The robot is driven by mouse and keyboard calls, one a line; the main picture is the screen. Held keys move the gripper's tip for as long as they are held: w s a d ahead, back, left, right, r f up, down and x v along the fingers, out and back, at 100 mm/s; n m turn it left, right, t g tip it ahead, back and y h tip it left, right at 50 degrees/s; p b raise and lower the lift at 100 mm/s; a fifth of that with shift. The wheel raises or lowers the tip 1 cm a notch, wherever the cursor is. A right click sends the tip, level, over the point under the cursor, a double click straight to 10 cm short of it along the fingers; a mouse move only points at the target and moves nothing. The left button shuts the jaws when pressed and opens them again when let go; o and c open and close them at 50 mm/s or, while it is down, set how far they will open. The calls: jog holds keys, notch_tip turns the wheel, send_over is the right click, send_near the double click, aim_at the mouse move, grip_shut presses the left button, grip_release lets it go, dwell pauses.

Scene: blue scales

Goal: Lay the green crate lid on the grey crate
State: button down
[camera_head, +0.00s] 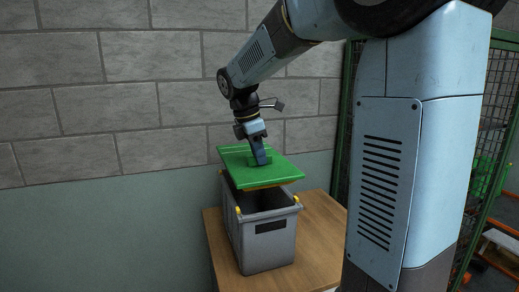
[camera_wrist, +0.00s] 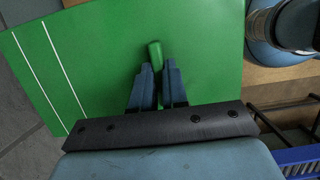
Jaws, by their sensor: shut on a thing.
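The green crate lid (camera_head: 240,172) hangs above the grey crate (camera_head: 268,241) in the head view, tilted and turned a little against the rim. The crate is open-topped below it, with its dark inside showing at the front. My gripper (camera_head: 261,160) is shut on the lid's handle from above. In the wrist view the lid (camera_wrist: 210,60) fills much of the picture, with two white lines on its left part. The green handle (camera_wrist: 155,55) stands between the fingers of my gripper (camera_wrist: 157,85). The crate is not clearly seen in the wrist view.
The crate stands on a wooden table (camera_head: 318,243) against a block wall (camera_head: 120,110). Yellow pieces (camera_head: 296,199) sit at the crate's rim corners. A green-framed mesh fence (camera_head: 343,130) stands to the right. A blue basket (camera_wrist: 302,160) shows at the lower right in the wrist view.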

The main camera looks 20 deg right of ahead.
aim_at(256, 165)
jog(key=shift+a+f, duration=0.1)
jog(key=shift+f, duration=2.8)
jog(key=shift+s+f, duration=0.1)
jog(key=shift+f, duration=0.3)
dwell(0.4)
jog(key=c, duration=1.1)
grip_release()
jog(key=shift+r, duration=4)
jog(key=s+f+m+t+y, duration=0.1)
jog(key=s+m+t, duration=0.1)
jog(key=s+m, duration=0.4)
jog(key=s+m+t+y, duration=0.1)
jog(key=s+m, duration=0.5)
jog(key=s, duration=0.3)
jog(key=s+f+m+t+y, duration=0.1)
jog(key=s+m+t, duration=0.1)
jog(key=s+m, duration=0.4)
jog(key=shift+s+d+f+t, duration=0.15)
jog(key=shift+s+d, duration=0.05)
jog(key=shift+s, duration=0.2)
jog(key=shift+s+d+f+t, duration=0.15)
jog(key=shift+s, duration=0.2)
